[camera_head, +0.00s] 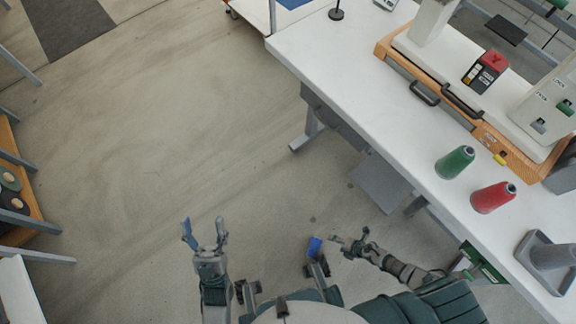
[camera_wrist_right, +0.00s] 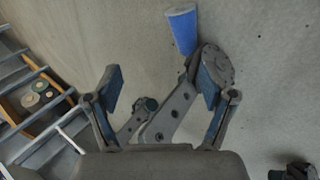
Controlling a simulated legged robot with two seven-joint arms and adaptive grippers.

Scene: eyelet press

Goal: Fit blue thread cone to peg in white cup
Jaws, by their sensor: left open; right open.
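A blue cylindrical thing (camera_head: 315,245) shows low in the head view, beside my dark links and left of my right gripper (camera_head: 350,241). In the right wrist view it also shows (camera_wrist_right: 182,30), beyond the open fingers; I cannot tell whether it is the thread cone or what holds it up. My right gripper is open, with nothing between its fingertips in the wrist view (camera_wrist_right: 160,84). My left gripper (camera_head: 205,232) is open and empty over the floor. A grey cylinder in a square base (camera_head: 551,258) stands at the table's right edge; I cannot make out a white cup.
A shelf with several dark spools (camera_head: 12,200) is at the far left. The floor between is clear.

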